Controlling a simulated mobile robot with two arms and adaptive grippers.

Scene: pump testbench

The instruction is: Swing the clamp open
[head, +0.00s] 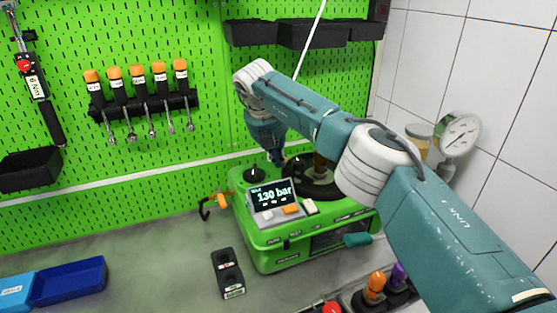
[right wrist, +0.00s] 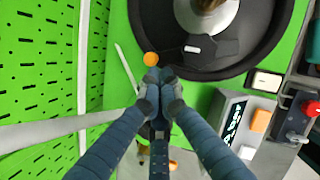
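My right gripper (right wrist: 158,88) has its fingers together at the tips. It points down over the back left of the green test bench (head: 268,262); in the head view the gripper (head: 277,158) is partly hidden by its arm. An orange round tip (right wrist: 150,59) shows just beyond the fingertips; I cannot tell whether it belongs to the clamp or touches them. An orange-and-black clamp-like piece (head: 213,204) is at the left side of the bench, apart from the gripper. I see nothing clearly held. My left gripper is out of view.
A black round plate (right wrist: 270,45) with a metal part lies close beside the fingertips. The bench display (head: 271,195) reads 130 bar. A black two-hole block (head: 227,272) and blue trays (head: 68,281) are on the grey table. The pegboard (head: 150,30) is close behind.

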